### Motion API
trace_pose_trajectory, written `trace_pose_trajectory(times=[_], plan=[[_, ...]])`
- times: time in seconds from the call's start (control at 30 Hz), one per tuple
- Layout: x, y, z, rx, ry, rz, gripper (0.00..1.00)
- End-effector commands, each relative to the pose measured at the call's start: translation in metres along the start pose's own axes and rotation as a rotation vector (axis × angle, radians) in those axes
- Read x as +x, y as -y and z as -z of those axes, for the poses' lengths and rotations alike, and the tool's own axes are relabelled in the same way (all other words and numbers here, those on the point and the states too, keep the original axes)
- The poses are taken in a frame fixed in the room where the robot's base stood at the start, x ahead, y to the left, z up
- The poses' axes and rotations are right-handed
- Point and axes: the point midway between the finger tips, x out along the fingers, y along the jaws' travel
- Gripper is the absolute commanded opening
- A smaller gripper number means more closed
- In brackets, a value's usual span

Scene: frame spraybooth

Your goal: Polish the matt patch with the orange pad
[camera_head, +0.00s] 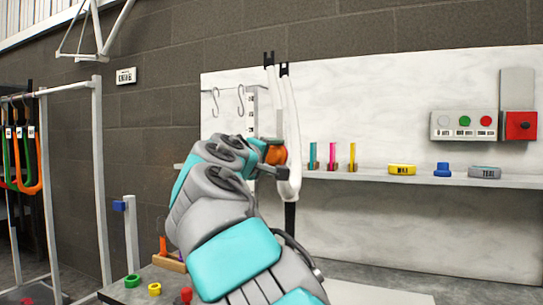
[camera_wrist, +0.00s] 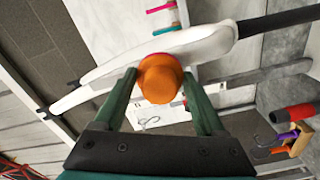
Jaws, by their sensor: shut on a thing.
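The orange pad (camera_head: 276,155) is round and sits between the fingers of my gripper (camera_head: 268,158). In the wrist view the pad (camera_wrist: 160,82) shows as an orange knob with a redder rim at its far side, and the green fingers of my gripper (camera_wrist: 160,90) are shut on it. The pad's far side meets or nearly meets a glossy white fork (camera_wrist: 215,42); I cannot tell whether they touch. In the head view the white fork (camera_head: 292,115) stands upright with black tips at the top. I cannot make out a matt patch; the pad covers part of the fork.
Behind the fork, a shelf (camera_head: 382,178) holds coloured tubes (camera_head: 332,156), a yellow wax tin (camera_head: 402,169), a blue piece (camera_head: 443,169) and a grey tin (camera_head: 484,172). A control box (camera_head: 464,125) is on the back panel. A rack (camera_head: 98,180) stands at left.

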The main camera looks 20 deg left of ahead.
Motion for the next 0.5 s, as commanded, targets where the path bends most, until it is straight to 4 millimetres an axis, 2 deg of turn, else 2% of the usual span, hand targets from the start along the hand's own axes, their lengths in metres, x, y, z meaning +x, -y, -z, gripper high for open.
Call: trace_pose_trajectory(times=[0.5], plan=[[0.0098, -0.0001, -0.0001, 0.0, 0.001, 0.0, 0.28]])
